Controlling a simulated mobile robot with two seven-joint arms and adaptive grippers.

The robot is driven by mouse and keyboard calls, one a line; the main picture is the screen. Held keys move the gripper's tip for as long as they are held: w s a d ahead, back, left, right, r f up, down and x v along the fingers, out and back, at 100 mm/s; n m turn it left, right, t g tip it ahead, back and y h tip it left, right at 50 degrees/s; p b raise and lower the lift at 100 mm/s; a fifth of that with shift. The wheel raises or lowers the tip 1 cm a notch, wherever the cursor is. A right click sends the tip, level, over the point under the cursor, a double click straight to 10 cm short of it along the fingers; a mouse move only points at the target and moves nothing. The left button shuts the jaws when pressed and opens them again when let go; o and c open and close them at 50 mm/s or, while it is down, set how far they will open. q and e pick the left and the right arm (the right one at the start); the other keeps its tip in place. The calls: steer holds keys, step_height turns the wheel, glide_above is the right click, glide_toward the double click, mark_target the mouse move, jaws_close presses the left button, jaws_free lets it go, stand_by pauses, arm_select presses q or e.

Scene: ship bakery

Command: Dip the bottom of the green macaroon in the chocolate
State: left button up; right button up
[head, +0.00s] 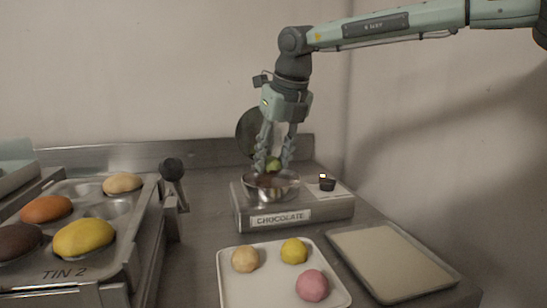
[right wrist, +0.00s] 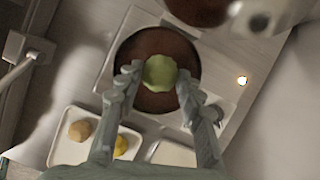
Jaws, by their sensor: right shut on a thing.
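The green macaroon (head: 273,163) is between the fingers of my right gripper (head: 273,167), at the top of the metal bowl. It also shows in the right wrist view (right wrist: 160,72), with a fingertip on each side. My right gripper (right wrist: 158,88) is shut on it and points down. The bowl (head: 271,189) sits on the unit labelled CHOCOLATE (head: 290,213). Brown chocolate (right wrist: 152,101) fills the bowl around and below the macaroon. I cannot tell whether the macaroon's bottom touches the chocolate. My left gripper is not in view.
A white tray (head: 240,293) in front holds beige, yellow and pink macaroons. A shallow tray (head: 388,262) with a pale surface lies to the right. The TIN 2 tray (head: 100,243) with several buns stands left. A round dark lid (head: 247,126) is behind the bowl.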

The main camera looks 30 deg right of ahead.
step_height(320, 180, up, 2)
steer(key=shift+r+p, duration=0.1)
steer(key=shift+p, duration=0.5)
steer(key=shift+r, duration=1.9)
